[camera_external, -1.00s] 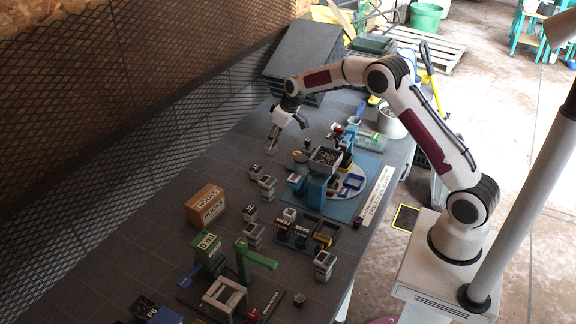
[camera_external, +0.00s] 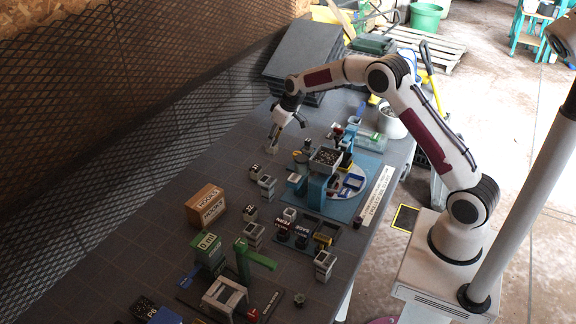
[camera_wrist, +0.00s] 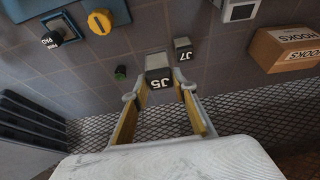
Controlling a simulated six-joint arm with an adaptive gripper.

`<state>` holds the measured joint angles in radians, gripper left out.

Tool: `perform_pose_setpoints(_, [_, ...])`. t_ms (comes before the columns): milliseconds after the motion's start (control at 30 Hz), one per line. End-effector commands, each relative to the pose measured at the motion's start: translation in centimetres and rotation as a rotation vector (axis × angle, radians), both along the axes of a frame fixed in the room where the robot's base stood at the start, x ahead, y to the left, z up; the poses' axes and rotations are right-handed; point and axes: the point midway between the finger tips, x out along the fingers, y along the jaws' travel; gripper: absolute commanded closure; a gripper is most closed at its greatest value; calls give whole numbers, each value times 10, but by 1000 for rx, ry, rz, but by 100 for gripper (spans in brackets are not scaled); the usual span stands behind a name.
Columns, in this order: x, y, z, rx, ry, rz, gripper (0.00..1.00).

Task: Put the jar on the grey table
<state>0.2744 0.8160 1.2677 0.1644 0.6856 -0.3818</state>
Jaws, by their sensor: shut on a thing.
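A small grey jar with a dark label reading J5 (camera_wrist: 158,72) is between the fingertips of my gripper (camera_wrist: 160,92) in the wrist view. My gripper is shut on it, with a finger on each side. In the external view my gripper (camera_external: 284,130) points down over the far part of the grey table (camera_external: 140,245). The held jar is too small there to make out clearly. I cannot tell whether its base touches the tabletop.
A similar jar marked J7 (camera_wrist: 183,48) stands beside the held one. A cardboard box (camera_external: 206,205) stands left of centre. A blue mixer station (camera_external: 318,190) is right of my gripper. Dark stacked panels (camera_external: 303,55) stand behind. Bare tabletop lies left of my gripper.

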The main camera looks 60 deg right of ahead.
Motion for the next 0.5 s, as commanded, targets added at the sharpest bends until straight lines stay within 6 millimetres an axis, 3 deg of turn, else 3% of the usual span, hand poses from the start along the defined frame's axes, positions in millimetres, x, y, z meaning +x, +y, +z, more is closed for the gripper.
perform_pose_setpoints(233, [-8, 11, 15, -1, -1, 2, 98])
perform_pose_setpoints(500, [-29, 36, 45, -1, -2, 2, 98])
